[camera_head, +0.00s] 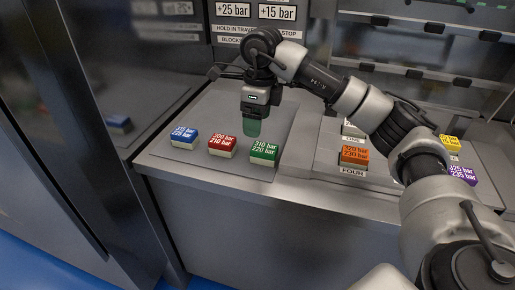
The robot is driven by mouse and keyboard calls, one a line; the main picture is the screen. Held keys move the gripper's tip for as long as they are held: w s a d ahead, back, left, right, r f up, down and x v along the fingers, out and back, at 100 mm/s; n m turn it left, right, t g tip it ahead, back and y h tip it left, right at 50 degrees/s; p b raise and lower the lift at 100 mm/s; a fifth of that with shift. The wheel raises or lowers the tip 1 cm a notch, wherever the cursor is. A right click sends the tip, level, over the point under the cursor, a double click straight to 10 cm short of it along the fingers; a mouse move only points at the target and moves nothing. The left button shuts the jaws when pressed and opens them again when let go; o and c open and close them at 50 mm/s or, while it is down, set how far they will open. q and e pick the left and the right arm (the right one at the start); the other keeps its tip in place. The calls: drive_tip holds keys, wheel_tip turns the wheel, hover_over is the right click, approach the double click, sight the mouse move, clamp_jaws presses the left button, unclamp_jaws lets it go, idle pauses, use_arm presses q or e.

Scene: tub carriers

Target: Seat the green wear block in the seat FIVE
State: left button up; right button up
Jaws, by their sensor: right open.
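The green wear block (263,153), marked 310 bar and 220 bar, sits at the right end of a row of three on the grey counter. My right gripper (252,129) points down just behind and above the green block, its jaws open. I see no block between its greenish fingertips, and the gap to the block is hard to judge. The seat FIVE and its label do not show; my right arm covers the stretch of panel to the right of the seat labelled FOUR (353,171). My left gripper is out of view.
A blue block (183,136) and a red block (222,145) stand left of the green one. An orange block (353,156) sits at FOUR. A yellow block (449,143) and a purple block (461,175) are further right. A rail rack (420,75) stands behind.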

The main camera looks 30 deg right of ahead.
sight(261, 147)
drive_tip(key=shift+d+f+h, duration=0.3)
drive_tip(key=shift+d+h, duration=0.1)
drive_tip(key=shift+d, duration=0.4)
wheel_tip(261, 147, down, 4)
drive_tip(key=shift+s+r, duration=0.1)
drive_tip(key=shift+r, duration=0.15)
wheel_tip(261, 147, down, 6)
drive_tip(key=shift+a+r, duration=0.1)
drive_tip(key=shift+a, duration=0.05)
drive_tip(key=shift+w, duration=0.2)
drive_tip(key=c, duration=1)
drive_tip(key=shift+r, duration=0.15)
drive_tip(key=shift+c, duration=0.2)
